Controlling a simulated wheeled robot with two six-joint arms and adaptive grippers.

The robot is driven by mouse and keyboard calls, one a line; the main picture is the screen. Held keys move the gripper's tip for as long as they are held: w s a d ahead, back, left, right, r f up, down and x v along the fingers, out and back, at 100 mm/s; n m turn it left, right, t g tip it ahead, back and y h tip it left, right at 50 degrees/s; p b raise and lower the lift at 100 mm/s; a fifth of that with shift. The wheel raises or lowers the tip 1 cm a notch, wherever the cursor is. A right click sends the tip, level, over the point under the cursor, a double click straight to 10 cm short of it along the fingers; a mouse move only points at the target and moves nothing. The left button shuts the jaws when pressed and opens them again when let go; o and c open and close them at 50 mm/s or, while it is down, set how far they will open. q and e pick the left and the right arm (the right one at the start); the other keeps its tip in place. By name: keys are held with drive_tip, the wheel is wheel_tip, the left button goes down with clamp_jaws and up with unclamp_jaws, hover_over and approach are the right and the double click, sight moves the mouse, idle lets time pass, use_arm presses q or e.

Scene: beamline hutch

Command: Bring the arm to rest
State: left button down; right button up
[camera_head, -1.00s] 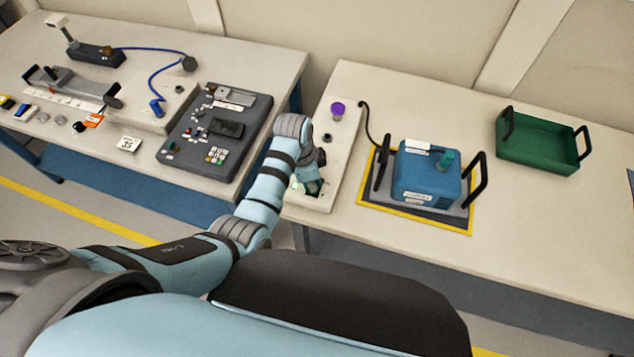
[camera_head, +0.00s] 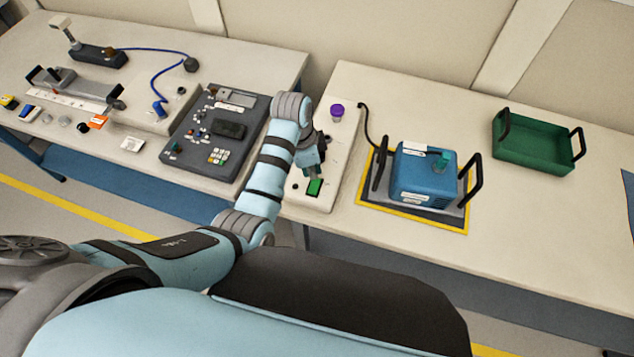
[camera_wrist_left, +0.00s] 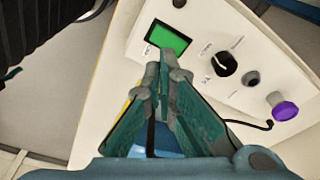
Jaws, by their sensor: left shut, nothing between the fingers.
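My left gripper (camera_head: 318,179) is over the near part of a white control panel (camera_head: 319,201) at the left end of the right-hand table. In the left wrist view the gripper (camera_wrist_left: 163,68) has its fingertips together with nothing between them. It hangs over the panel beside a lit green screen (camera_wrist_left: 166,38). The green screen also shows in the head view (camera_head: 315,187). A black knob (camera_wrist_left: 224,64), a small grey knob and a purple button (camera_wrist_left: 284,106) sit farther along the panel. My right gripper is not in view.
A blue box (camera_head: 423,176) with black handles stands on a yellow-edged mat to the right. A green tray (camera_head: 535,143) lies beyond it. A dark keypad console (camera_head: 213,135) is on the left table. A gap separates the tables. The right table's front is clear.

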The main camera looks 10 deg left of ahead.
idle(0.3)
use_arm(q)
drive_tip(key=s+a+f+n+t+y, duration=0.1)
drive_tip(key=s+a+f+n, duration=0.4)
drive_tip(key=s+a+n, duration=0.45)
drive_tip(key=s+a+r+n+t+y, duration=0.1)
drive_tip(key=s+r, duration=0.2)
drive_tip(key=s, duration=0.4)
drive_tip(key=s+a+r+n+t+y, duration=0.1)
drive_tip(key=s+a+r, duration=0.1)
drive_tip(key=s, duration=0.5)
wheel_tip(320, 180, down, 24)
drive_tip(key=s+a+g+b, duration=0.2)
drive_tip(key=s+b, duration=0.1)
drive_tip(key=s+f+b, duration=0.2)
drive_tip(key=s+f, duration=1.1)
drive_tip(key=shift+f+n+g+h+b, duration=0.25)
drive_tip(key=shift+n+g+h+b, duration=0.05)
drive_tip(key=shift+n+b, duration=0.15)
